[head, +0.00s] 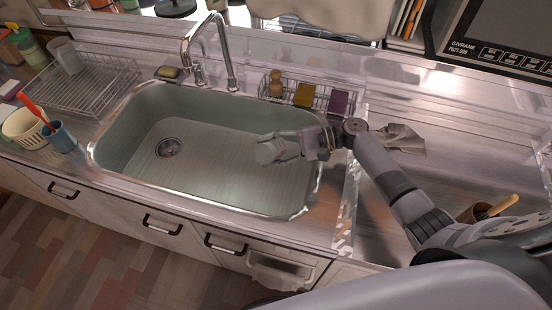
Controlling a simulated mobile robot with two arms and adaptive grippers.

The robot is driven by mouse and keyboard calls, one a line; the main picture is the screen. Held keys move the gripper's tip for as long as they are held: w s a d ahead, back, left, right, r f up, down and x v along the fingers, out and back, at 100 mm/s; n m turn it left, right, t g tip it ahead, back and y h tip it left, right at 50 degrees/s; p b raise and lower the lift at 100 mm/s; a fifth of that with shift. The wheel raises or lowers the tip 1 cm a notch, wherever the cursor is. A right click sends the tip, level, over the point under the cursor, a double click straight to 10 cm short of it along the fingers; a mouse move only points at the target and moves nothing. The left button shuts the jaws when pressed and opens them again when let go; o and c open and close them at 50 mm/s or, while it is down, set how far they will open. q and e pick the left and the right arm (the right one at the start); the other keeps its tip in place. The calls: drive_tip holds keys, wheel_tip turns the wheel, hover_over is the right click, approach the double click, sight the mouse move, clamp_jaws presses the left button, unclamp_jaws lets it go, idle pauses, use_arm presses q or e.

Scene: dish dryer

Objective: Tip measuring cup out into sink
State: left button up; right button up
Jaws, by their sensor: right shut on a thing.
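The sink (215,171) is a pale green-grey basin with a drain (169,148) at its left. My right gripper (277,150) reaches in from the right and is over the right part of the sink. It is shut on a small grey-white cup (268,154), which I take to be the measuring cup. The cup appears tilted, with its round end toward the left; its inside and any contents are too small to make out. My left gripper is not in view.
A chrome faucet (229,60) stands behind the sink. A wire caddy (322,97) with sponges is at the back right. A dish rack (88,82) and blue cup (60,136) are at the left. A cloth (402,139) lies on the right counter.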

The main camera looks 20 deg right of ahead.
drive_tip(key=shift+w+d+r+m+y+b, duration=0.15)
drive_tip(key=shift+w+d+m+y+b, duration=0.3)
drive_tip(key=shift+m+y+b, duration=0.35)
idle(1.2)
idle(0.9)
